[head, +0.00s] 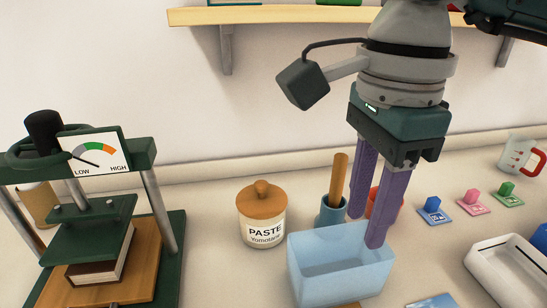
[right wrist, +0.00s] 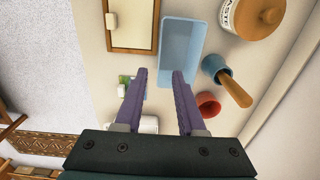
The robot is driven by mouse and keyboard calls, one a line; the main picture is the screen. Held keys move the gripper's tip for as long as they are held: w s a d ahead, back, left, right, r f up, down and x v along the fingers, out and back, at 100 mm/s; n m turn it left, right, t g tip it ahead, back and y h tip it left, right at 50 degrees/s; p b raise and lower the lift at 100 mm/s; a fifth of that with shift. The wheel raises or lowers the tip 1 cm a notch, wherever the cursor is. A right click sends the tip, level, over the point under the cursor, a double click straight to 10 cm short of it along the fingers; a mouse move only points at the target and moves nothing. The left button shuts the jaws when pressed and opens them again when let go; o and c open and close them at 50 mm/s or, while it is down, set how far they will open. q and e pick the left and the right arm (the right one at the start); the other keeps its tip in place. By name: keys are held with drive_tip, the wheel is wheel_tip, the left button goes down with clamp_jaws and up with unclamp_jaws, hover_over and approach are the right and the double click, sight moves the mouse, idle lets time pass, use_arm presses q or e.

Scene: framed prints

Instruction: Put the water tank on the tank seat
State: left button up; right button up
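The water tank appears to be the light blue open-topped box (head: 325,280) at the bottom centre of the head view; it also shows ahead of the fingers in the right wrist view (right wrist: 181,42). My right gripper (head: 366,228) hangs over the tank's right end, its purple fingers pointing down and apart with nothing held. In the right wrist view, the right gripper (right wrist: 160,76) has one finger beside the tank and the other overlapping it. I cannot tell whether they touch it. I cannot make out the tank seat for certain. My left gripper is out of view.
A paste jar (head: 262,215) stands left of the tank. A blue cup with a wooden handle (head: 331,215) and a red cup (head: 385,203) stand close behind it. A press (head: 90,235) is at left, a white tray (head: 508,270) at right. A wood-framed panel (right wrist: 132,22) lies beside the tank.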

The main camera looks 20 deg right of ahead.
drive_tip(key=b, duration=0.4)
hover_over(352, 270)
wheel_tip(352, 270, down, 5)
wheel_tip(352, 270, down, 5)
drive_tip(key=b, duration=0.3)
drive_tip(key=shift+f, duration=0.15)
clamp_jaws()
drive_tip(key=shift+w, duration=0.1)
idle(0.8)
